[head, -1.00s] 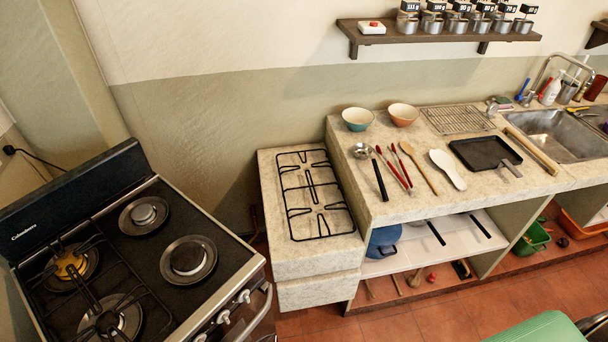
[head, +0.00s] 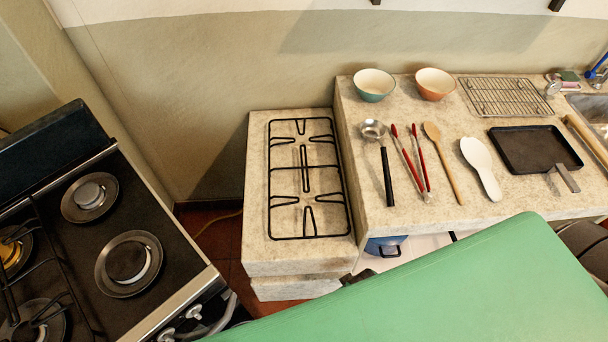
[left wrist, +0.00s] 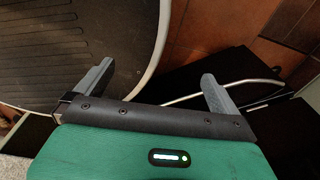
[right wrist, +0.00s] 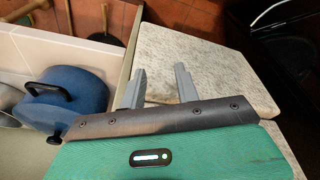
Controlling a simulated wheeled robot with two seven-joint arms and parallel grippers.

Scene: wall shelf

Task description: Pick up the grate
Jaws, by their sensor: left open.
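The black wire grate (head: 305,168) lies flat on the low stone counter (head: 258,190) between the stove and the higher counter, in the head view. My left gripper (left wrist: 158,86) is open and empty in the left wrist view, over the floor near the stove front. My right gripper (right wrist: 160,84) has its fingers apart with nothing between them. It is by the edge of a stone surface, and the grate does not show in that view. Neither gripper's fingers can be made out in the head view.
A stove (head: 170,285) with burners stands at left. The higher counter (head: 385,205) holds two bowls, utensils, a black tray (head: 535,148) and a wire rack (head: 505,97). A blue pot (right wrist: 75,95) sits on the shelf below. My green arm covers the lower right of the head view.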

